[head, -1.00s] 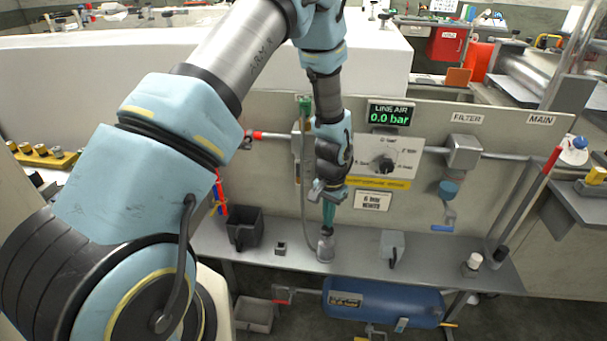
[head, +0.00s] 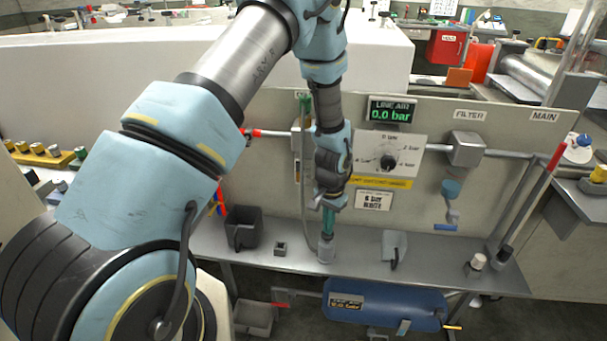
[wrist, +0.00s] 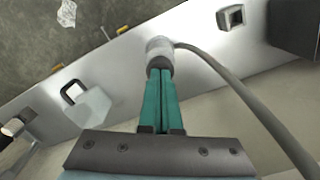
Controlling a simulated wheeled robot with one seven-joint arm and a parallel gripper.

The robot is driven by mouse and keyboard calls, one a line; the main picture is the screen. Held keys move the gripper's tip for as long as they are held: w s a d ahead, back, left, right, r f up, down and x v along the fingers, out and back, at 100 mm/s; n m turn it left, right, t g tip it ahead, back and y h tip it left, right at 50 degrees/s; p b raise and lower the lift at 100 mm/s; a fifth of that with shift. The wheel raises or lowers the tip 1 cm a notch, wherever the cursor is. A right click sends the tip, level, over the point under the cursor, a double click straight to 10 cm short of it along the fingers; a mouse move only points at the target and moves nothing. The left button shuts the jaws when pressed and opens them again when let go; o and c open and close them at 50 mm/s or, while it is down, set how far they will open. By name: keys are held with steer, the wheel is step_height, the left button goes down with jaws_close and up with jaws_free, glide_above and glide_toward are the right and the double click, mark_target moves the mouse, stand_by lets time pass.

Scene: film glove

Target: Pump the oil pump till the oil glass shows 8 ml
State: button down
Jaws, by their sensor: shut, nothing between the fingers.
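The oil pump (head: 326,251) is a small grey cylinder standing upright on the grey shelf, with a hose rising from it. It also shows in the wrist view (wrist: 160,46), with the hose curving off to the right. My gripper (head: 328,233) points down over the pump. In the wrist view its teal fingers (wrist: 159,74) are shut together with nothing between them, and the tips meet the pump's top; I cannot tell how hard they press. The oil glass (head: 297,142) on the panel, below a green-topped fitting, is mostly hidden behind my arm, and its level cannot be read.
A dark bin (head: 243,229) and a small square holder (head: 280,248) stand left of the pump. A grey block with a dark handle (head: 394,245) stands right. The line air display (head: 391,112) reads 0.0 bar above a dial (head: 388,162). A blue tank (head: 385,304) lies below the shelf.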

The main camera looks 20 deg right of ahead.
steer(key=shift+r+p, duration=1.1)
steer(key=shift+r, duration=0.6)
steer(key=shift+f, duration=0.2)
steer(key=shift+f+b, duration=1.2)
steer(key=shift+f, duration=0.3)
steer(key=shift+r, duration=0.1)
steer(key=shift+r+p, duration=1.1)
steer(key=shift+r, duration=0.5)
step_height(320, 180, up, 6)
steer(key=p, duration=0.4)
